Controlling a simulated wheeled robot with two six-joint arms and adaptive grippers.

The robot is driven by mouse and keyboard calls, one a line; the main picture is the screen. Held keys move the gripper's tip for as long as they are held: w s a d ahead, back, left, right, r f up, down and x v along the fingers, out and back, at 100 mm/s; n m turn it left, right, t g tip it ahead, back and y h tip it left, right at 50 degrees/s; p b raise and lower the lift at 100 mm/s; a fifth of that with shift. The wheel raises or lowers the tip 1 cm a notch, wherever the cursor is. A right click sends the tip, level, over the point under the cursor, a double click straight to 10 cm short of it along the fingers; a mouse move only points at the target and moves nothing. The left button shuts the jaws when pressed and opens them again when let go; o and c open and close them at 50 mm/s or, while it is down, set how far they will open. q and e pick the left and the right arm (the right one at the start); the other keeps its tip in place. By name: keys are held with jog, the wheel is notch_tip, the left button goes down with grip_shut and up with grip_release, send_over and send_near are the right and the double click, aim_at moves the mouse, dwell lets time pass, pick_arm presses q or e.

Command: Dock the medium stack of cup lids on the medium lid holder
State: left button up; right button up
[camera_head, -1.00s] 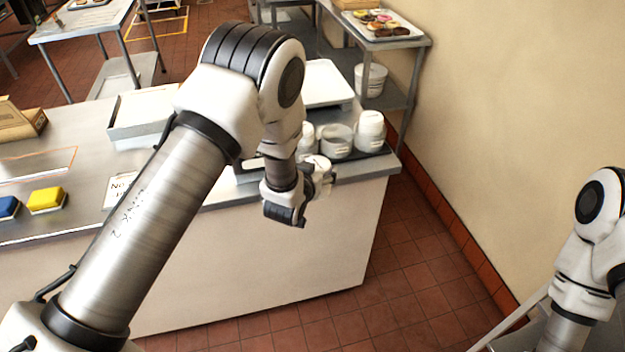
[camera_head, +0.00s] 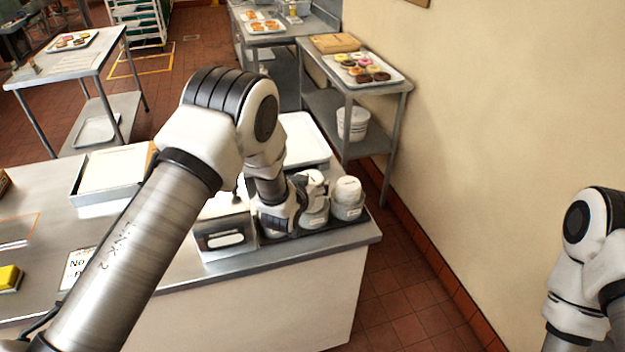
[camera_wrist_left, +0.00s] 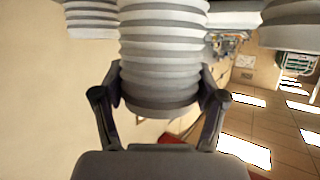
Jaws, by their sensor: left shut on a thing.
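My left gripper (camera_head: 295,200) is at the row of lid holders on the counter's right end, and its wrist partly hides them. In the left wrist view, its two fingers (camera_wrist_left: 160,108) are shut on a ridged white-grey stack of cup lids (camera_wrist_left: 163,50). In the head view, this stack (camera_head: 314,178) appears at or just above the middle grey holder (camera_head: 316,219); I cannot tell whether it is seated. The right holder (camera_head: 347,211) carries another white lid stack (camera_head: 348,188). The left holder is hidden. My right gripper is out of view.
The holders stand on a dark mat (camera_head: 362,220) near the counter's right edge.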

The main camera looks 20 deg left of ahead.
pick_arm(q)
notch_tip(320, 180, down, 3)
jog(key=shift+s+r+b, duration=0.1)
jog(key=shift+s+b, duration=0.05)
jog(key=shift+b, duration=0.45)
jog(key=shift+c, duration=1.1)
jog(key=w+f, duration=0.1)
jog(key=f, duration=0.1)
jog(key=shift+w+f, duration=0.35)
jog(key=shift+f, duration=0.05)
jog(key=c, duration=0.4)
jog(key=shift+o, duration=0.2)
jog(key=shift+s, duration=0.15)
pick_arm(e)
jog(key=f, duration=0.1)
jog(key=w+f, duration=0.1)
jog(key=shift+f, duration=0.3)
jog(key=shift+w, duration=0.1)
pick_arm(q)
jog(key=shift+w+r+b, duration=0.1)
jog(key=shift+w+b, duration=0.1)
jog(key=shift+b, duration=0.35)
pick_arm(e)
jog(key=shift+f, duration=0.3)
